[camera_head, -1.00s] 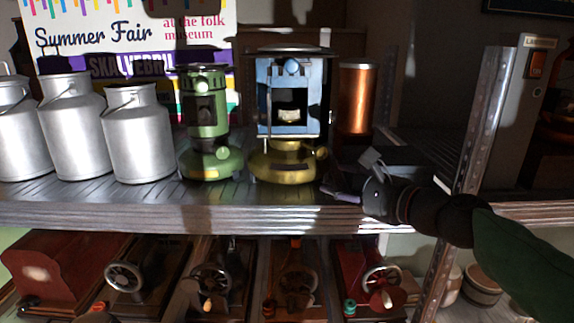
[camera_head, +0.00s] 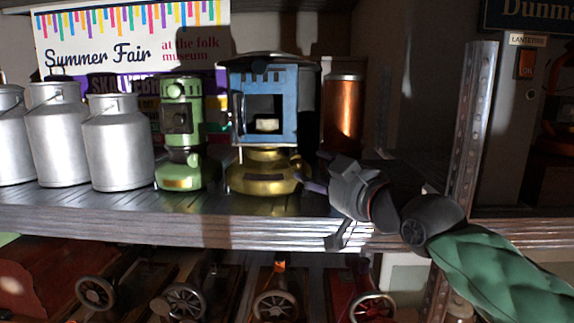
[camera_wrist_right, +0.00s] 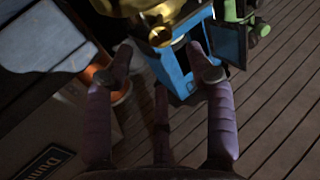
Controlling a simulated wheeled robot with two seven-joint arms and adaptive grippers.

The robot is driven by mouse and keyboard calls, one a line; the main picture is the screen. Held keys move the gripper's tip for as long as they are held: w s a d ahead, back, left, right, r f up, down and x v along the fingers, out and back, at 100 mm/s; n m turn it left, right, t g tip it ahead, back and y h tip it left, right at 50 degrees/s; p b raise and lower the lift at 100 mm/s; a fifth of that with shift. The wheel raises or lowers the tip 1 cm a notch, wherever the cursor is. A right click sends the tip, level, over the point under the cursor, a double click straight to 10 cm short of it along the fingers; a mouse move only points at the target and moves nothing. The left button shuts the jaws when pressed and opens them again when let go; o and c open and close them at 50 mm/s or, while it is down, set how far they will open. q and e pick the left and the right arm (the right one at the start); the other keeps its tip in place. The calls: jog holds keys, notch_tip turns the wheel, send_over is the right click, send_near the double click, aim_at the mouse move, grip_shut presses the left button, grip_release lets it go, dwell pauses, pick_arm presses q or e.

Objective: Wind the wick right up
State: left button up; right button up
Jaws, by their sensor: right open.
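A blue heater with a dark top (camera_head: 280,105) stands on the upper shelf, with a dark opening in its front and a pale thing inside. Its round brass base (camera_head: 262,178) has a small brass knob (camera_head: 298,166) on the right side. My right gripper (camera_head: 316,172) is open just right of the knob, its purple fingers pointing at it. In the right wrist view the spread fingers (camera_wrist_right: 163,65) face the brass base (camera_wrist_right: 150,10), and a round brass end shows beyond the gap between them. The wick itself cannot be seen. My left gripper is not in view.
A green heater (camera_head: 180,125) stands close on the left, and silver milk cans (camera_head: 120,145) are further left. A copper cylinder (camera_head: 343,115) stands behind on the right. A metal shelf post (camera_head: 467,140) rises right of my arm. The shelf's front edge (camera_head: 200,232) runs below.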

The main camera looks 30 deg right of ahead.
aim_at(297, 163)
jog(key=w+p, duration=0.1)
jog(key=w, duration=0.8)
jog(key=shift+w, duration=0.1)
